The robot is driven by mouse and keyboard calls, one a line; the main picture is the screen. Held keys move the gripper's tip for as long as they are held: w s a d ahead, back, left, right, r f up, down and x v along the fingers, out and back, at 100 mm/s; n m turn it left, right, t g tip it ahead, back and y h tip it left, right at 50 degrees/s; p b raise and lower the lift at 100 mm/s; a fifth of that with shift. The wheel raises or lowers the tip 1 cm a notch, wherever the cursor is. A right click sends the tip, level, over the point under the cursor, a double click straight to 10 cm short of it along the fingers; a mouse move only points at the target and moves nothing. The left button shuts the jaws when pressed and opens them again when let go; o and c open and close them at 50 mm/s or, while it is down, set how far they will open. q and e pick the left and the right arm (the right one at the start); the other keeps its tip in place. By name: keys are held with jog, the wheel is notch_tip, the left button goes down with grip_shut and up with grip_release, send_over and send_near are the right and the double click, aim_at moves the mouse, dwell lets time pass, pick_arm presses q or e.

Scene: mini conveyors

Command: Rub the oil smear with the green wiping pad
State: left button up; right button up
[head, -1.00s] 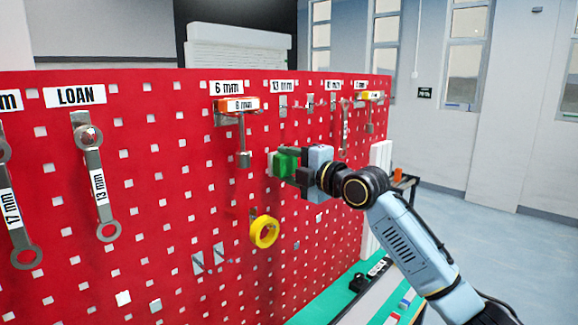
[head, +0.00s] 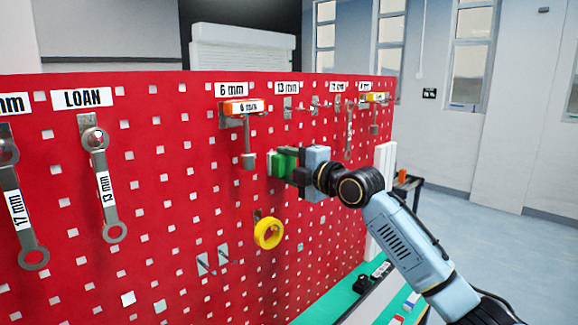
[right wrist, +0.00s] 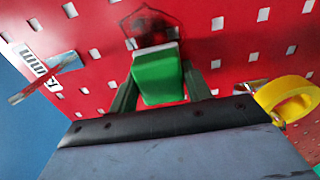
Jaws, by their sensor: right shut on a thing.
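My right gripper (head: 290,170) is shut on the green wiping pad (head: 282,163), close to the red pegboard (head: 180,190). In the right wrist view the pad (right wrist: 158,78) sits between the two fingers, its pale face toward the board. A dark smear (right wrist: 147,22) with an outlined edge shows on the board just beyond the pad; the pad covers its lower part. I cannot tell for sure whether the pad touches the board. In the head view the smear is not visible. My left gripper is not in view.
A yellow tape ring (head: 268,233) hangs below the pad, also near the gripper in the right wrist view (right wrist: 288,98). Wrenches (head: 106,190) hang at left. A green bench top (head: 330,300) lies below.

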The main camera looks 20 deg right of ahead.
jog(key=w+d+b, duration=0.3)
jog(key=d+b, duration=0.1)
jog(key=d, duration=0.2)
jog(key=shift+d, duration=0.4)
dwell(0.3)
